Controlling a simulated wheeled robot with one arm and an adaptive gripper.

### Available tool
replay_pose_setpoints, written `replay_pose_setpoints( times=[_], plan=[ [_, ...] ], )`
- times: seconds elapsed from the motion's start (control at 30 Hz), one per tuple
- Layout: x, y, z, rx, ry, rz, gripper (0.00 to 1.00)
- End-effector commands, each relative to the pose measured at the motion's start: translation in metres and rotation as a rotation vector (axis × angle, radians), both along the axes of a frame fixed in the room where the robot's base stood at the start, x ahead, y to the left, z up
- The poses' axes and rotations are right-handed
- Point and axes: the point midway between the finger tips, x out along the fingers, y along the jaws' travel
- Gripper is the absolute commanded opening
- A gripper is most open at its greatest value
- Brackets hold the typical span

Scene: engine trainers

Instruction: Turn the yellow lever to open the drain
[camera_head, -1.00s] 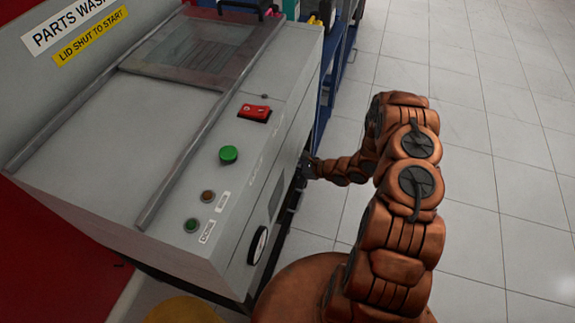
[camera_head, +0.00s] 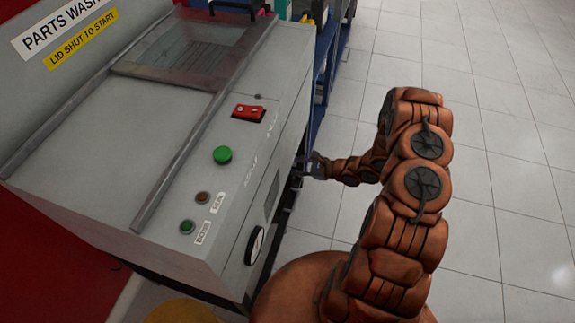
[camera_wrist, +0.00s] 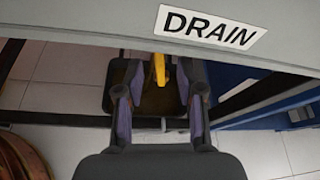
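The yellow lever (camera_wrist: 159,69) shows in the wrist view, hanging just below the grey panel edge with the DRAIN label (camera_wrist: 210,26). My gripper (camera_wrist: 157,80) is open, one finger on each side of the lever. In the head view my gripper (camera_head: 313,166) is beside the right side of the grey parts washer (camera_head: 105,160), low down. The lever is hidden in that view.
A dark, brownish tray-like thing (camera_wrist: 146,102) lies behind the lever and fingers. Dark frame bars (camera_wrist: 55,118) run to both sides below the panel. A blue frame (camera_head: 326,75) stands behind the washer. Tiled floor (camera_head: 480,110) to the right is clear.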

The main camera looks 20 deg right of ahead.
Motion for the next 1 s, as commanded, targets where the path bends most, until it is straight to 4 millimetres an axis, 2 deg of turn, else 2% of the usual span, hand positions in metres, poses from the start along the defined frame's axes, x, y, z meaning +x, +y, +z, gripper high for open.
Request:
replay_pose_setpoints(
  times=[0.1, 0.4, 0.87, 1.0],
  plan=[
    [-0.013, -0.016, 0.009, -0.002, -0.001, -0.004, 0.38],
    [-0.038, -0.043, 0.023, -0.001, 0.0, -0.001, 0.38],
    [-0.045, -0.05, 0.027, 0.0, 0.0, 0.0, 0.38],
    [-0.044, -0.051, 0.027, -0.011, -0.002, 0.002, 0.26]
  ],
)
